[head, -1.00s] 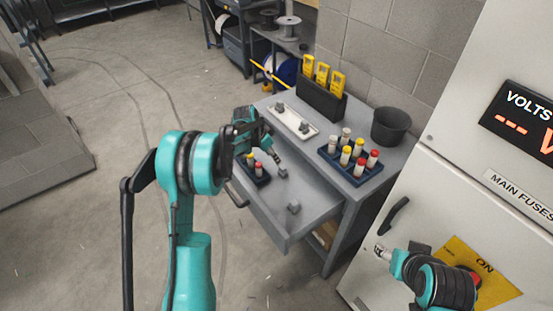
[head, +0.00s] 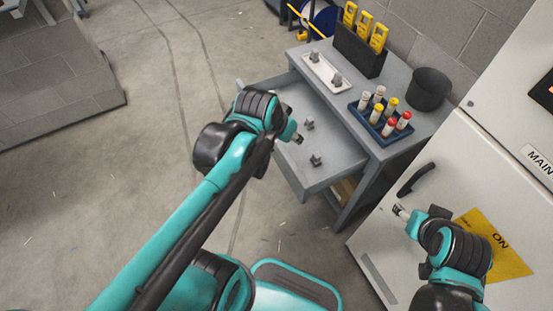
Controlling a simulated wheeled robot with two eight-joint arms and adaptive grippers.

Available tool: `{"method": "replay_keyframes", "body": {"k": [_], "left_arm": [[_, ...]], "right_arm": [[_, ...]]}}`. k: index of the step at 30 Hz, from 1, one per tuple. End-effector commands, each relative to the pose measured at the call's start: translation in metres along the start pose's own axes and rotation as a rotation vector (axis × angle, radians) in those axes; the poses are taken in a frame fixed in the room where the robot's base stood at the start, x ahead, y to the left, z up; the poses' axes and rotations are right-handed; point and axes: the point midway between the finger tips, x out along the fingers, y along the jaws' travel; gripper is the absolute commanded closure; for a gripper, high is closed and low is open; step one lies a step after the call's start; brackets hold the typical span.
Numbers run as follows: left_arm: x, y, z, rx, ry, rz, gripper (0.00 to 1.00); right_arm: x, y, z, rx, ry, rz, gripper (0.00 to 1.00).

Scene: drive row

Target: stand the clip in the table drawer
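The table drawer (head: 337,172) is pulled open at the middle of the head view. Two small grey clips are on its floor: one clip (head: 309,125) farther back, another clip (head: 316,160) nearer the front. Two similar grey pieces (head: 314,56) (head: 336,79) sit on a white tray on the tabletop.
On the table (head: 400,140) stand the white tray (head: 321,70), a blue rack (head: 374,122) of capped cylinders, a black holder (head: 358,50) with yellow meters and a dark bin (head: 429,88). The cabinet (head: 465,165) closes off the right. Floor at left is open.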

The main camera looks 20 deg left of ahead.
Motion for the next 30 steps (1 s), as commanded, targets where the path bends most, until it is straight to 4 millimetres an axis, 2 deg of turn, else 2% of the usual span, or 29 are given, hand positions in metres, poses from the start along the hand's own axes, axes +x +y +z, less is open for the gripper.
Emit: {"method": "replay_keyframes", "body": {"k": [1, 3, 6, 9, 13, 30], "left_arm": [[-0.006, 0.005, 0.019, -0.023, 0.014, -0.009, 0.54], [-0.012, 0.009, 0.038, -0.057, 0.035, -0.021, 0.54], [-0.015, 0.012, 0.059, -0.096, 0.058, -0.032, 0.54], [-0.015, 0.014, 0.072, -0.119, 0.072, -0.039, 0.54], [-0.015, 0.014, 0.077, -0.130, 0.079, -0.042, 0.54], [-0.015, 0.014, 0.076, -0.129, 0.078, -0.041, 0.54]], "right_arm": [[0.000, 0.000, 0.000, 0.000, 0.000, 0.000, 0.41], [0.000, 0.000, 0.000, 0.000, 0.000, 0.000, 0.41], [0.000, 0.000, 0.000, 0.000, 0.000, 0.000, 0.41], [0.000, 0.000, 0.000, 0.000, 0.000, 0.000, 0.41], [0.000, 0.000, 0.000, 0.000, 0.000, 0.000, 0.41], [0.000, 0.000, 0.000, 0.000, 0.000, 0.000, 0.41]]}}
